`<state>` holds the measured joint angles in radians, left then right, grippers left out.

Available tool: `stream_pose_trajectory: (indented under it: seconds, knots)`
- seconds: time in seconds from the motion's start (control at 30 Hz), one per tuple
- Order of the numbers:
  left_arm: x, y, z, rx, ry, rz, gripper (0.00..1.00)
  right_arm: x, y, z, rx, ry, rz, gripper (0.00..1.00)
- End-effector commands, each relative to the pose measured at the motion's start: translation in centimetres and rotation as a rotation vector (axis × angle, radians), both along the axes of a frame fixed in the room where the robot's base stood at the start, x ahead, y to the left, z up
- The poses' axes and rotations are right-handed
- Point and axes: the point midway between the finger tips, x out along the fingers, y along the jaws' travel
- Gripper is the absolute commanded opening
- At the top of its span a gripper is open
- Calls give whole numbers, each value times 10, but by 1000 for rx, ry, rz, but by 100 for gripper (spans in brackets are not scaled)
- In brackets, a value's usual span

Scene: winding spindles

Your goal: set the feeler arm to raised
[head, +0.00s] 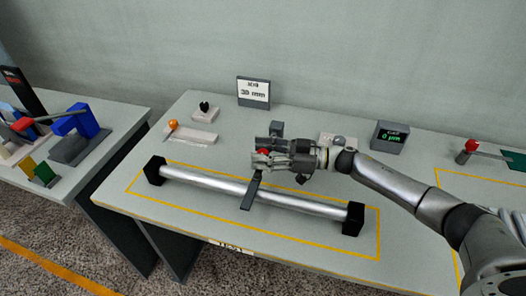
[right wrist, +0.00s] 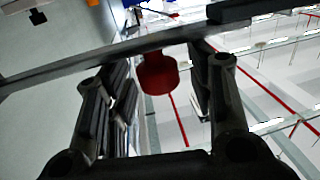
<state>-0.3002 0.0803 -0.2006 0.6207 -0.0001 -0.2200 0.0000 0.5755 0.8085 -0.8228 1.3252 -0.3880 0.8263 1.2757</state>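The feeler arm (head: 252,192) is a dark flat bar crossing over the silver roller (head: 205,182) in the head view; I cannot tell whether it touches the roller. Its grey post (head: 277,129) stands behind my right gripper. A red knob (head: 263,152) on the arm sits between the fingers of my right gripper (head: 268,159). In the right wrist view the red knob (right wrist: 158,73) hangs below the dark bar (right wrist: 120,52), between the spread fingers, with gaps showing on both sides. My left gripper is not in view.
Black end blocks (head: 353,219) hold the roller inside a yellow outline. Behind stand a "30 mm" sign (head: 253,92), a display reading 0 µm (head: 390,137), and an orange-knobbed lever (head: 173,124). A red-knobbed post (head: 467,151) stands right. Another table (head: 95,155) is at left.

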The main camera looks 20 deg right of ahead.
Motion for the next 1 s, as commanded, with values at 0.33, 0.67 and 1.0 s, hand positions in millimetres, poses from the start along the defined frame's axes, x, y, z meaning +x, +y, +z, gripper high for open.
stream_pose_trajectory:
  seconds: [0.33,0.67,1.0]
  knots:
    - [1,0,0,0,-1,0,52,0,0,0,0,0,0,3]
    - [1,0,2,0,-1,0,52,0,0,2,5,8,0,0]
    - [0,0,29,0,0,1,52,5,-3,26,88,128,0,0]
